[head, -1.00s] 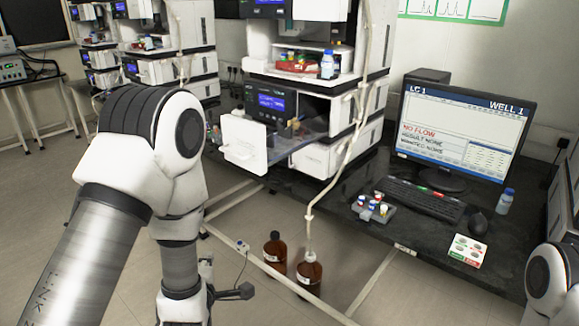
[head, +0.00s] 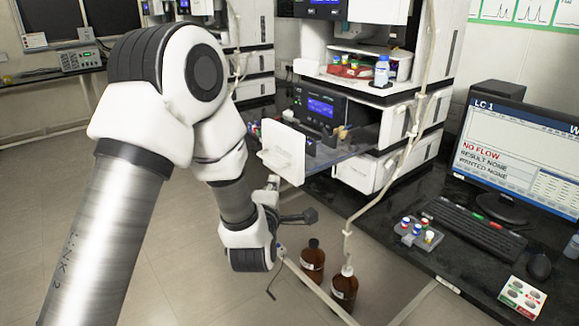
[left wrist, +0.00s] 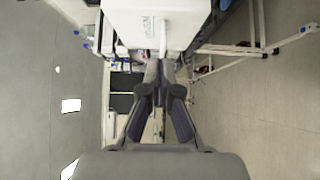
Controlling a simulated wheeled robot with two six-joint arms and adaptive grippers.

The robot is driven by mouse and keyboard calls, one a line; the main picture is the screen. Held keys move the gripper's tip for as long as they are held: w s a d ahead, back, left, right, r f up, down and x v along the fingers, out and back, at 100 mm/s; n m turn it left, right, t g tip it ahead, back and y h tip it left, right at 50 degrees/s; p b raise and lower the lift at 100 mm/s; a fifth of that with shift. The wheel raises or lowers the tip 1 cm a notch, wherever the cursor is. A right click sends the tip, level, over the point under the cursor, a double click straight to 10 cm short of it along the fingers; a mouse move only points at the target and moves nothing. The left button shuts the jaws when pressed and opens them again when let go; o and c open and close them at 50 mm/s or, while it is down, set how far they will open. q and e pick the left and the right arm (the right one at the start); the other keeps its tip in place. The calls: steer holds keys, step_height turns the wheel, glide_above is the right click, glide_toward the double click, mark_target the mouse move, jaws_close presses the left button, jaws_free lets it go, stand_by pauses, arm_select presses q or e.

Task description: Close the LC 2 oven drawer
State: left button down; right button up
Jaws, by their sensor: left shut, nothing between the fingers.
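An open drawer with a white front (head: 283,152) sticks out of the near instrument stack in the head view, below a blue display. I cannot read an LC label on it. In the left wrist view a large white panel (left wrist: 185,18) with a narrow upright white bar, like a handle, fills the top middle. My left gripper (left wrist: 160,70) is shut and empty, its fingertips close to the lower end of this bar. I cannot tell whether they touch. In the head view my left forearm hangs down left of the drawer. My right gripper is out of view.
Two brown bottles (head: 313,258) stand on the floor below the drawer, with a tube (head: 347,235) running up from one. A monitor (head: 520,145) marked LC 1, a keyboard and a vial rack (head: 416,233) are on the dark bench. Open floor lies left.

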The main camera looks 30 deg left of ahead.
mark_target(290, 162)
arm_select(q)
steer(key=w+p, duration=0.2)
steer(key=w, duration=0.5)
steer(key=shift+w, duration=0.15)
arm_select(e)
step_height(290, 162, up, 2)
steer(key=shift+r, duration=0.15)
